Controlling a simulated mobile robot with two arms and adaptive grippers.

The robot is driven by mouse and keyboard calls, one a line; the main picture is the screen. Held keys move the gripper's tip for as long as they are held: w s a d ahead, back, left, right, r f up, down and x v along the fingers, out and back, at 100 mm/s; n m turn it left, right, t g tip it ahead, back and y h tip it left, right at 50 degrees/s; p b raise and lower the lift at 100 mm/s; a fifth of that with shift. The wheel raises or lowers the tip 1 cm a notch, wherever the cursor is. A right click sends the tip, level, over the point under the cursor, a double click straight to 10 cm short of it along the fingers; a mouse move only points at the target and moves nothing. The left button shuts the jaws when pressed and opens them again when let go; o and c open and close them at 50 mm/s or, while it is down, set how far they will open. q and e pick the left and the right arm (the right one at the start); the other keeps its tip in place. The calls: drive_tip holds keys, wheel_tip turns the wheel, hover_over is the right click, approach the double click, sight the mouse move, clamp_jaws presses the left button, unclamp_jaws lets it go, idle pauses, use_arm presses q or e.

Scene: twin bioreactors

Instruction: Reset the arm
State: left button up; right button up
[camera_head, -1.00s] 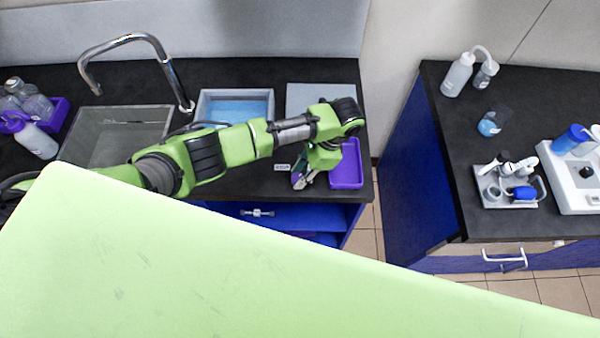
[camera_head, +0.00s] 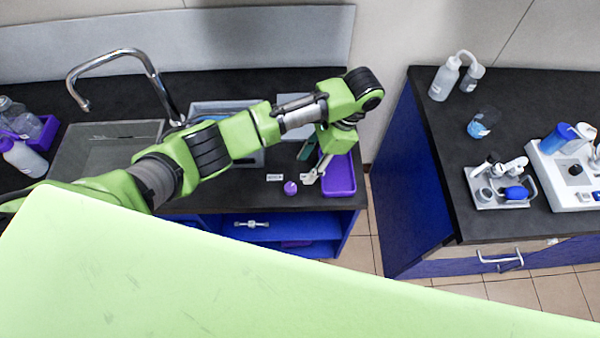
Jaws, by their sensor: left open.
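My left arm, green with dark joints, reaches in from the left over the sink counter. My left gripper (camera_head: 311,166) points down at the counter's front right, just left of the purple tray (camera_head: 345,187). It is open, with its fingers partly hidden by the wrist. A small round purple object (camera_head: 291,188) stands on the counter just left of the fingers, apart from them. My right gripper is not in view.
A sink (camera_head: 105,150) with a tall faucet (camera_head: 125,55) and a grey-rimmed tray (camera_head: 250,158) are under or beside my arm. The right counter (camera_head: 430,110) holds bottles (camera_head: 446,80), a small grey tray (camera_head: 500,203) and a white device (camera_head: 570,190). A floor gap separates the counters.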

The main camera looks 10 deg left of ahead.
use_arm(q)
drive_tip(key=shift+v, duration=0.8)
